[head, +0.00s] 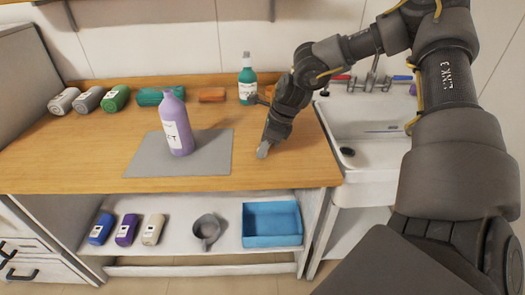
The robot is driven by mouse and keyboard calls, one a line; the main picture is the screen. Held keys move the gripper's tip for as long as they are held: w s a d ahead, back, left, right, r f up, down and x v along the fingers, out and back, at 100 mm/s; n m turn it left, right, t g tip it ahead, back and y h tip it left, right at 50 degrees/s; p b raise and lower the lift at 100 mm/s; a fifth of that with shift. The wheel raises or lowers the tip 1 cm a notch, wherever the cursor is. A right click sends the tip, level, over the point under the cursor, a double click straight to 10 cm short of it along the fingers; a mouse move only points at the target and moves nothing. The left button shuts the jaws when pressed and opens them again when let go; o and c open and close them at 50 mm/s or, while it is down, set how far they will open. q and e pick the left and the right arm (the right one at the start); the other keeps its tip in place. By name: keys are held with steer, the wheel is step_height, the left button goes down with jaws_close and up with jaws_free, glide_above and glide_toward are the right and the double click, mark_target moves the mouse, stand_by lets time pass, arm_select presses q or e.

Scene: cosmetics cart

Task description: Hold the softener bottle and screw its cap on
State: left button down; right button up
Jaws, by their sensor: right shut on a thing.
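The softener bottle (176,128) is purple with a white label and stands upright on a grey mat (208,158) on the wooden counter. No gripper touches it. My right gripper (263,149) is low over the counter to the right of the mat, pointing down and apart from the bottle. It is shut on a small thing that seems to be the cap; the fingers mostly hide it. My left gripper is not in view.
Several containers lie at the back left, including a green one (115,98). A green pump bottle (247,80) and an orange block (212,95) stand behind. A sink (365,150) is at right. The lower shelf holds small bottles, a grey mug (207,230) and a blue tray (272,241).

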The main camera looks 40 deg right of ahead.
steer(key=shift+r, duration=0.25)
arm_select(q)
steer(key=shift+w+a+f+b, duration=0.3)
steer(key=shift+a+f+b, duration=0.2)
steer(key=shift+b, duration=0.1)
arm_select(e)
step_height(320, 180, up, 10)
steer(key=shift+f, duration=0.2)
